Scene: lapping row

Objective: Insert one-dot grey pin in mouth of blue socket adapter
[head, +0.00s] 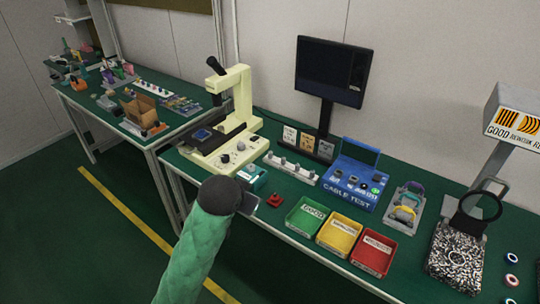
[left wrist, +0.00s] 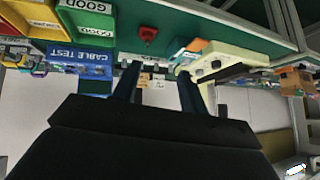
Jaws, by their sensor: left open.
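My left gripper (head: 250,202) is above the front edge of the green table, mostly hidden behind its dark wrist in the head view. In the left wrist view its two fingers (left wrist: 158,72) are apart with nothing between them. A white strip (head: 291,168) with several small grey pieces stands beyond it; I cannot make out dots, so I cannot pick out the one-dot grey pin. The blue CABLE TEST unit (head: 352,181) stands right of the strip, with small parts on its face. I cannot tell which piece is the blue socket adapter. My right gripper is not in view.
A red piece (head: 275,200) and a teal box (head: 254,176) are close to my gripper. Green (head: 289,222), yellow (head: 322,243) and red (head: 356,262) bins line the front edge. A cream machine (head: 240,110) stands behind left; a magnifier (head: 480,206) stands right.

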